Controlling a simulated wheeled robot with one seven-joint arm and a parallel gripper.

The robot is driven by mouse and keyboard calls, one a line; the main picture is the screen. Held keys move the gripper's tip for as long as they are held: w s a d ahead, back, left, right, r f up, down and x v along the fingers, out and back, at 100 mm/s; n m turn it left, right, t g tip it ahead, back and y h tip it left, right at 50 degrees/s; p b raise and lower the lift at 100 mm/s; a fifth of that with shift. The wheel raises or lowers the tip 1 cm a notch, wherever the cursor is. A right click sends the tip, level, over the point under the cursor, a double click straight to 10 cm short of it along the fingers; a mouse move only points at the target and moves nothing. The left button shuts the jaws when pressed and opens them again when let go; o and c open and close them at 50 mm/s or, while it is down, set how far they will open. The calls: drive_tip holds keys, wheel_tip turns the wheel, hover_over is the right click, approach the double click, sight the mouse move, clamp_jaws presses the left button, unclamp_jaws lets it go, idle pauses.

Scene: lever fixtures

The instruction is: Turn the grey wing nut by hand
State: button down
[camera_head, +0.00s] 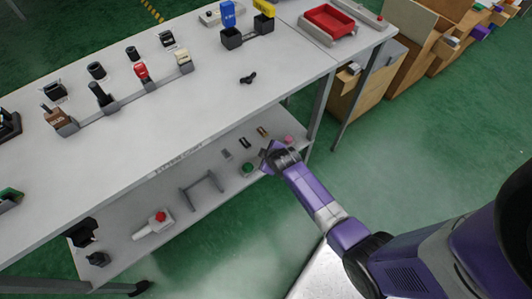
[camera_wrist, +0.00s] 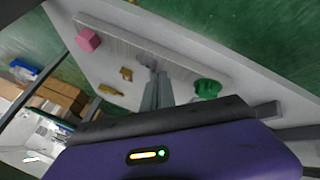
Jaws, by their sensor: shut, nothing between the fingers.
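I cannot pick out the grey wing nut with certainty. A small grey piece (camera_head: 227,154) lies on the lower shelf in the head view, too small to tell its shape. A small dark wing-shaped piece (camera_head: 248,78) lies on the table top. My gripper (camera_head: 265,153) is at the lower shelf's right part, near a green round knob (camera_head: 247,169). In the wrist view my gripper (camera_wrist: 153,68) has its two grey fingers together, empty, pointing at the shelf. The green knob (camera_wrist: 207,88) is right of the fingers. What lies behind the fingers is hidden.
Two brass-coloured pieces (camera_wrist: 126,74) (camera_wrist: 110,90) and a pink cube (camera_wrist: 87,40) are left of the fingers. The table top (camera_head: 200,110) overhangs the shelf (camera_head: 200,200). A grey frame (camera_head: 202,190) stands on the shelf.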

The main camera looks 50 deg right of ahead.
drive_tip(key=shift+w, duration=0.25)
drive_tip(key=shift+w+m, duration=0.1)
drive_tip(key=shift+m, duration=0.2)
drive_tip(key=shift+w+m+g+h, duration=0.15)
drive_tip(key=shift+m+g+h, duration=0.25)
drive_tip(key=shift+m+h, duration=0.25)
